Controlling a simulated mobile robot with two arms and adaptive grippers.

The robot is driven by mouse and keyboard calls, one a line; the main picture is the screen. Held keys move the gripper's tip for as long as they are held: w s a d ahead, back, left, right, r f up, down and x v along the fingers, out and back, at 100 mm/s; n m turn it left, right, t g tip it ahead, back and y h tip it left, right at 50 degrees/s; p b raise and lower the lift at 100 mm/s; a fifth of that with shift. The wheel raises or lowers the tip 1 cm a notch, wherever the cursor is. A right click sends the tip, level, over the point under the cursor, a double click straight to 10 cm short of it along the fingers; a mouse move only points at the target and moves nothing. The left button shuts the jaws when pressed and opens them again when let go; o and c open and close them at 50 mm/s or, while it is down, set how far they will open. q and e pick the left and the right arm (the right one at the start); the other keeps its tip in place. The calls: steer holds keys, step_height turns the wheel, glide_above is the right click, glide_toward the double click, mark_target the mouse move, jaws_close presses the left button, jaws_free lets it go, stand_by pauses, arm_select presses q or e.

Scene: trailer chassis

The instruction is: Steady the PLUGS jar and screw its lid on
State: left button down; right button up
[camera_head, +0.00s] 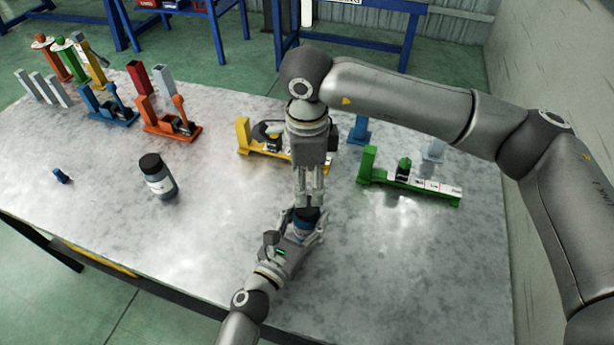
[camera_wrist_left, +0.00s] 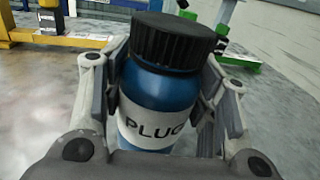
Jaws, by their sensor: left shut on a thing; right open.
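The PLUGS jar is blue with a white label and stands upright on the metal table; its label (camera_wrist_left: 150,130) faces the left wrist camera. Its black ribbed lid (camera_wrist_left: 172,40) sits on the jar's mouth; whether it is threaded tight I cannot tell. My left gripper (camera_head: 304,228) is shut on the jar's body, one finger on each side, low over the table. My right gripper (camera_head: 309,203) points straight down over the lid, open, its fingertips at about lid height. In the head view the grippers partly hide the jar (camera_head: 302,226).
A yellow fixture (camera_head: 250,146) and a green fixture (camera_head: 410,188) stand behind and right. The table's front left is clear.

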steer(key=shift+f, duration=4.05)
steer(key=c, duration=1.1)
steer(key=o, duration=1.2)
step_height(320, 180, up, 12)
